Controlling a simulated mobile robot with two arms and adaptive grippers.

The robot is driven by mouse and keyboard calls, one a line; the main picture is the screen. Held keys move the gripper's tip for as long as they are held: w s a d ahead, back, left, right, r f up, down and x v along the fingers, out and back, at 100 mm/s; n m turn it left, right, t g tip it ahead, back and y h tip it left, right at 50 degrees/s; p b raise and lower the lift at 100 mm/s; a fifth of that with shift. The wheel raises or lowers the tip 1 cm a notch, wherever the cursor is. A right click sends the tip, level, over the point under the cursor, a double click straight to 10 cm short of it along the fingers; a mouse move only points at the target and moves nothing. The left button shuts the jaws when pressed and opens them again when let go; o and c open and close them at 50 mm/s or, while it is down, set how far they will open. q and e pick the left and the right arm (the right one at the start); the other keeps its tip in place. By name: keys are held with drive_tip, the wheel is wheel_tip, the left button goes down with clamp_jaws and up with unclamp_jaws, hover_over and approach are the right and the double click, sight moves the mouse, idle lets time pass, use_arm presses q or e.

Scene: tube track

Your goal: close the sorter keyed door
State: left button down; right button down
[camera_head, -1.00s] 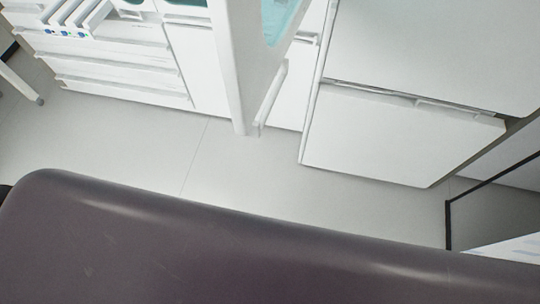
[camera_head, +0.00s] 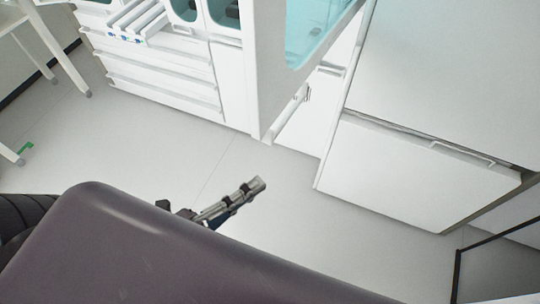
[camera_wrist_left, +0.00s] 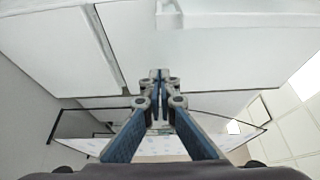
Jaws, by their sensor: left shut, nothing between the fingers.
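A white door with a teal window (camera_head: 270,70) stands swung out from the white machine, seen nearly edge-on at the top middle of the head view. A bar handle (camera_head: 288,112) runs along its edge. I take this for the sorter keyed door. My left gripper (camera_head: 258,184) is below the door's bottom corner in the picture, apart from it. In the left wrist view its fingers (camera_wrist_left: 158,76) are together, with nothing between them. Large white panels show ahead of them there; I cannot tell whether one is the door. My right gripper is not in view.
A white cabinet (camera_head: 420,175) with a handle stands right of the door. A drawer unit (camera_head: 160,80) with small trays on top is at the left. A white table (camera_head: 50,45) is at far left. Grey floor (camera_head: 110,150) lies open between. My dark body fills the foreground.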

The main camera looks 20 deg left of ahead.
use_arm(q)
drive_tip(key=w+p, duration=0.4)
drive_tip(key=w, duration=0.4)
drive_tip(key=shift+w+p, duration=0.25)
drive_tip(key=shift+p, duration=0.15)
drive_tip(key=shift+f, duration=0.1)
